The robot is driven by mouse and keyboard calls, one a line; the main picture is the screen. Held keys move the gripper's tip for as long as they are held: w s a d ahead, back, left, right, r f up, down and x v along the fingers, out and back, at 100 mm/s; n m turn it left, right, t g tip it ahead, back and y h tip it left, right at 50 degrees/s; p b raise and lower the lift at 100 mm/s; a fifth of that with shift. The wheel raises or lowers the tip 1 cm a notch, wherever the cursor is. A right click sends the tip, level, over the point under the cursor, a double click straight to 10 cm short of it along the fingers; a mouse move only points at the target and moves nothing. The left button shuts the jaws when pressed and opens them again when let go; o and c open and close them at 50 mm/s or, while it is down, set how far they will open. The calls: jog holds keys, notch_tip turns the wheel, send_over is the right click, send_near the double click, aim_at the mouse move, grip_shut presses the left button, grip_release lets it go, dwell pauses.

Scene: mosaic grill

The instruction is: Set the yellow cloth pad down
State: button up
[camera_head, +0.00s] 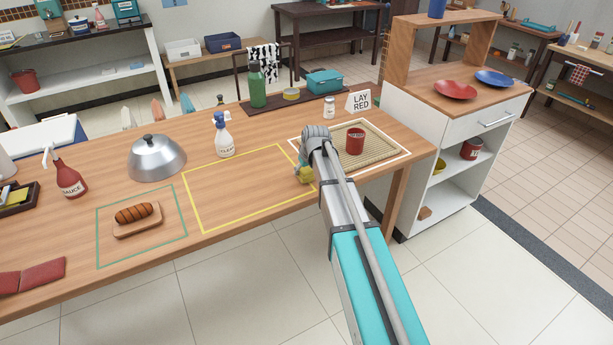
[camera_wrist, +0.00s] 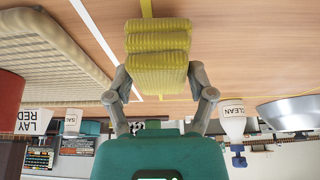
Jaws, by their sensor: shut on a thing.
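The yellow cloth pad (camera_wrist: 158,55) is folded in layers and held between the two fingers of my gripper (camera_wrist: 160,80) in the wrist view. In the head view my gripper (camera_head: 303,172) is at the right end of the yellow outlined rectangle (camera_head: 188,205), close over the table. The pad (camera_head: 306,176) shows there as a small yellow patch, partly hidden by my gripper and arm. I cannot tell whether the pad touches the table.
A woven tray (camera_head: 385,153) with a red cup (camera_head: 355,141) lies to the right. A spray bottle (camera_head: 223,136) stands behind the yellow outline, beside a metal dome (camera_head: 157,158). A bread roll on a board (camera_head: 137,222) lies in a green outline. The yellow outline's inside is mostly clear.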

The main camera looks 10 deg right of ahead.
jog(key=shift+f+b, duration=0.3)
jog(key=shift+f, duration=0.3)
jog(key=shift+f, duration=0.15)
jog(key=o, duration=1)
jog(key=shift+c, duration=0.2)
jog(key=p+v, duration=1.1)
jog(key=v, duration=0.1)
jog(key=shift+r, duration=0.25)
dwell(0.4)
jog(key=s+f+m+g+h, duration=0.1)
jog(key=s+m+g, duration=0.2)
jog(key=s, duration=2.2)
jog(key=shift+a+f+m+g, duration=0.2)
jog(key=shift+a+m+g, duration=0.1)
jog(key=shift+g, duration=0.4)
